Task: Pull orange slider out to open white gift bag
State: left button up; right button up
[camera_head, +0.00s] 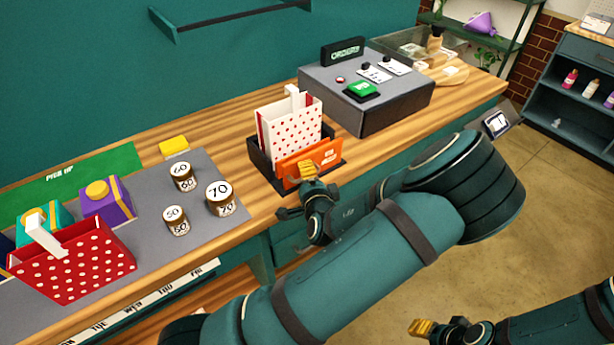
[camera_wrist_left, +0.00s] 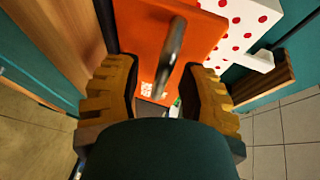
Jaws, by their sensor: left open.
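The white gift bag (camera_head: 288,122) with red dots stands upright in a dark holder (camera_head: 262,165) on the counter. The orange slider (camera_head: 322,153) is a panel at the front of the holder, against the bag. My left gripper (camera_head: 308,169) is at the slider's front. In the left wrist view, its open jaws (camera_wrist_left: 165,95) lie either side of a grey handle (camera_wrist_left: 173,50) on the orange slider (camera_wrist_left: 140,28); I see no clear contact. The white bag (camera_wrist_left: 238,28) is behind it. My right gripper (camera_head: 421,327) is low at the right, over the floor, away from the counter.
A grey box (camera_head: 350,90) with a green button stands right of the holder. Several numbered cans (camera_head: 220,198) and a red dotted bag (camera_head: 70,265) stand to the left. A purple gift box (camera_head: 105,200) is near them.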

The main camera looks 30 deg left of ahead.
pick_arm(q)
jog(key=v, duration=0.7)
jog(key=shift+s+d, duration=0.2)
jog(key=s+d+f+n+g+h, duration=0.2)
jog(key=s+f+g+h, duration=0.1)
jog(key=f, duration=0.5)
jog(key=s+d+f+n+g+h, duration=0.1)
jog(key=s+f+n+g+h, duration=0.15)
jog(key=f, duration=0.55)
jog(key=s+d+f+n+g+h, duration=0.1)
jog(key=s+d+n+g+h, duration=0.1)
jog(key=d+h, duration=0.2)
jog(key=s+d+f+n+g+h+b, duration=0.1)
jog(key=s+d+f+n+g+h, duration=0.1)
jog(key=d+h, duration=0.3)
jog(key=s+d+n, duration=0.1)
jog(key=d, duration=0.3)
jog(key=shift+n, duration=0.35)
jog(key=shift+h, duration=0.25)
dwell(1.3)
